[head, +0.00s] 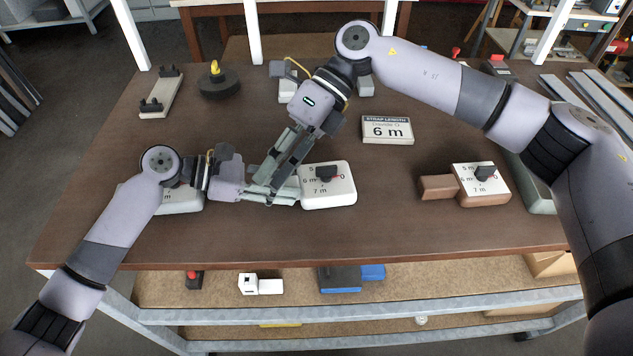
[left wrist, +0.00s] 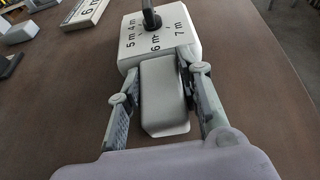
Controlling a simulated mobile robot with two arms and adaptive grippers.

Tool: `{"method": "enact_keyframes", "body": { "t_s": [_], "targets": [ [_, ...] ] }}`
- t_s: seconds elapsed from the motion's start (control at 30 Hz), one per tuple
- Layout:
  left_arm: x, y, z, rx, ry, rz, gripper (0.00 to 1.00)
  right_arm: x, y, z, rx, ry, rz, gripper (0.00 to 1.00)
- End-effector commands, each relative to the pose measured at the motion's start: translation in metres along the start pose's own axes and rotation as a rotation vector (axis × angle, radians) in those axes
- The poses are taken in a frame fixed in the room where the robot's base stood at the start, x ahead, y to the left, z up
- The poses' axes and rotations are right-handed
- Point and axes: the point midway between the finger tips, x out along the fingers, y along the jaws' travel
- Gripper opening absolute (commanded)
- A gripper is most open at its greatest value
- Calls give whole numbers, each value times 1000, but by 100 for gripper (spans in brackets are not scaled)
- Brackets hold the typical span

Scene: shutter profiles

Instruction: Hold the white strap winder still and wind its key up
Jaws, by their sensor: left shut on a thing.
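The white strap winder (head: 340,197) lies on the table, its grip toward the left. Its dial is marked in metres, and a dark key (head: 325,172) with a red part stands on it. My left gripper (head: 288,194) is shut on the winder's grip. In the left wrist view the fingers lie on both sides of the grip (left wrist: 163,95), and the key (left wrist: 150,18) stands up behind it. My right gripper (head: 268,176) points down over the left gripper's fingers, left of the key and apart from it. Whether its fingers are open cannot be told.
A sign (head: 387,130) reads strap length 6 m. A brown winder (head: 482,198) with its own key stands at the right. A pale device (head: 180,202) sits partly behind my left arm. A black round thing with a yellow top (head: 218,83) is at the back left. The front right table is clear.

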Motion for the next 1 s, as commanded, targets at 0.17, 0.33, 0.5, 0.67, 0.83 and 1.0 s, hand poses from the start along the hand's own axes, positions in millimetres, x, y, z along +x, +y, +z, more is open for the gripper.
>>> {"method": "enact_keyframes", "body": {
  "t_s": [0.17, 0.33, 0.5, 0.67, 0.83, 1.0],
  "targets": [
    [0, 0, -1, 0, 1, -1, 0, -28, -30, -14, -318, 229, -378, 27],
    [0, 0, -1, 0, 1, -1, 0, -69, -52, -19, -521, 437, -629, 27],
    [0, 0, -1, 0, 1, -1, 0, -92, -59, -20, -603, 548, -739, 27],
    [0, 0, -1, 0, 1, -1, 0, -91, -68, -23, -615, 569, -755, 27],
    [0, 0, 0, 0, 1, -1, 0, -78, -84, -28, -613, 567, -752, 27],
    [0, 0, 0, 0, 1, 0, 0, -63, -101, -34, -612, 565, -750, 27]
  ]
}}
